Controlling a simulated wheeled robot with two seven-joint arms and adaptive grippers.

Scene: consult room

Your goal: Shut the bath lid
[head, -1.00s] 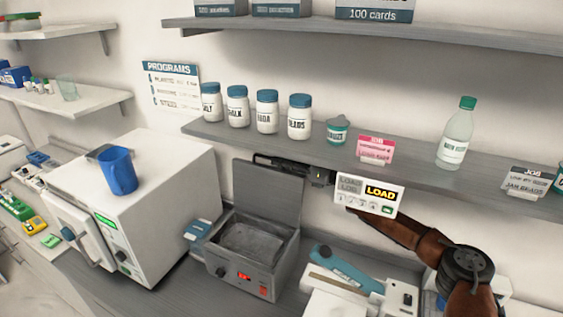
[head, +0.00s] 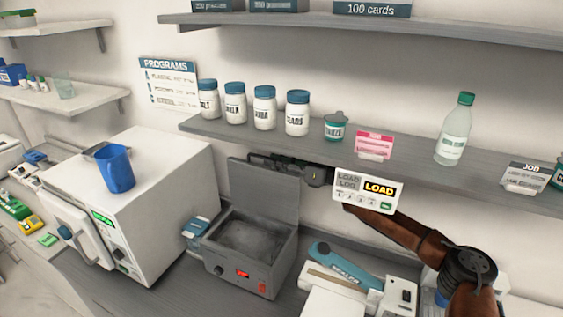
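The bath (head: 243,270) is a grey metal box on the counter, with a red display and a switch on its front. Its lid (head: 262,192) stands up, nearly vertical, along the back edge, so the basin is open to view. My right gripper (head: 277,163) is dark and lies at the lid's top edge, partly behind it, under the shelf. Its fingertips are partly hidden; I cannot tell whether they touch the lid or are apart. My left gripper is not in view.
A grey shelf (head: 395,170) with jars and a bottle (head: 454,130) hangs just above my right gripper. A white oven (head: 150,205) with a blue mug (head: 116,170) stands left; a sealer (head: 345,285) lies right.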

